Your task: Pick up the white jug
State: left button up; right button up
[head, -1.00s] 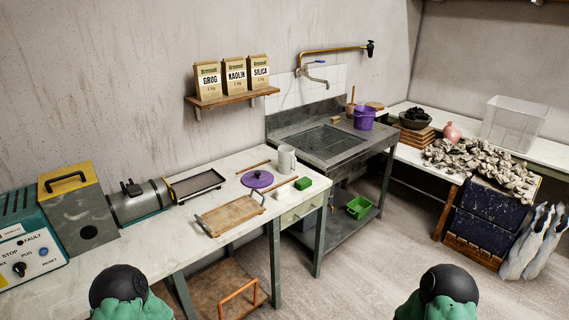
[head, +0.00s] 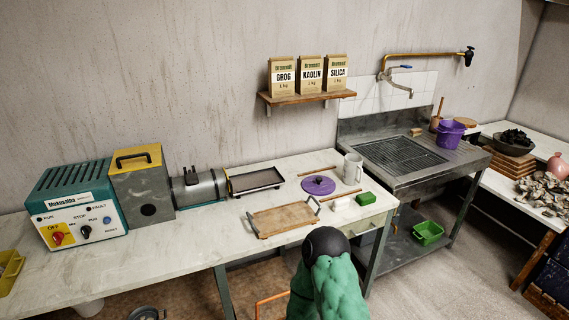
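The white jug (head: 352,169) stands upright near the right end of the white worktop (head: 190,228), with its handle on the right side. It is next to a purple round disc (head: 318,185) with a knob. No gripper shows in the head view. Only a green part of one of my arms, with a black rounded joint, shows at the bottom centre, in front of the worktop's front edge. I cannot tell which arm it is.
A wooden board with handles (head: 284,219), a white block (head: 341,204) and a green sponge-like block (head: 366,198) lie in front of the jug. A sink unit (head: 400,160) adjoins on the right. A teal control box (head: 77,207) stands at left.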

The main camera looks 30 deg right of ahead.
aim_at(353, 171)
jog(key=i+l+u, duration=0.1)
jog(key=l+u, duration=0.2)
jog(key=l, duration=0.45)
jog(key=l+u, duration=0.3)
jog(key=l, duration=0.4)
jog(key=l+u, duration=0.25)
jog(key=l, duration=0.5)
jog(key=k+l+u, duration=0.3)
jog(key=l, duration=0.4)
jog(key=i+l, duration=0.05)
jog(key=i, duration=0.05)
